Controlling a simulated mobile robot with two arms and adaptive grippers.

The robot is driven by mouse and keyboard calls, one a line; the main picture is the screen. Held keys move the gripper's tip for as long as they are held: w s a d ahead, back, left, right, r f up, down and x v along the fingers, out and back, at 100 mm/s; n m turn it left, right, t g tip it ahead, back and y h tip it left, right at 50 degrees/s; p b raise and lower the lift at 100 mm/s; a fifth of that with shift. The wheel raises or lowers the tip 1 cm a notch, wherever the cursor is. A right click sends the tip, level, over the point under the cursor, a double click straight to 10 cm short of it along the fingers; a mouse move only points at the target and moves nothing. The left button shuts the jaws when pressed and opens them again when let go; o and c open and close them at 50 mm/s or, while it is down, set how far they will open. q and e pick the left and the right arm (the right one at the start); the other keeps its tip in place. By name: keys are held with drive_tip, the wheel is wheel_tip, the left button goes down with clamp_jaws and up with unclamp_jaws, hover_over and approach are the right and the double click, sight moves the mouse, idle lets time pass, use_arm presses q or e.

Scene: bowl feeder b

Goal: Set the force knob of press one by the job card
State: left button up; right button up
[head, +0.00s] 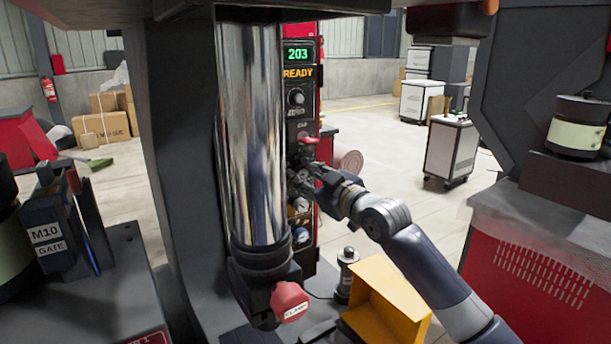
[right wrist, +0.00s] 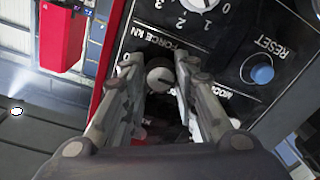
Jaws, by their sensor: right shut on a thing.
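My right gripper (head: 308,172) reaches in from the right to the front of the control panel (head: 300,118), below a red lever (head: 308,138). In the right wrist view its fingers (right wrist: 160,72) are shut on a round grey knob (right wrist: 160,77). "FORCE kN" lettering (right wrist: 150,38) is just above this knob, and a white dial with digits (right wrist: 200,4) is higher up. The fingers cover much of the knob's surroundings, so I cannot read its setting. The panel display (head: 298,54) reads 203, with READY below it. I cannot make out a job card. My left gripper is out of view.
A blue RESET button (right wrist: 258,70) is right of the fingers. A shiny column (head: 250,130) stands close left of the panel. A red handle (head: 291,301) and a yellow box (head: 385,305) are below. A white cabinet (head: 451,150) stands farther back on open floor.

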drive_tip(key=m+p, duration=0.2)
drive_tip(key=m, duration=0.1)
drive_tip(key=shift+m, duration=0.3)
drive_tip(key=shift+m+p, duration=1.4)
drive_tip(key=shift+m, duration=1.2)
drive_tip(key=shift+f, duration=0.1)
drive_tip(key=o, duration=1.1)
drive_tip(key=shift+d, duration=0.1)
drive_tip(key=v, duration=1.2)
drive_tip(key=shift+f, duration=0.15)
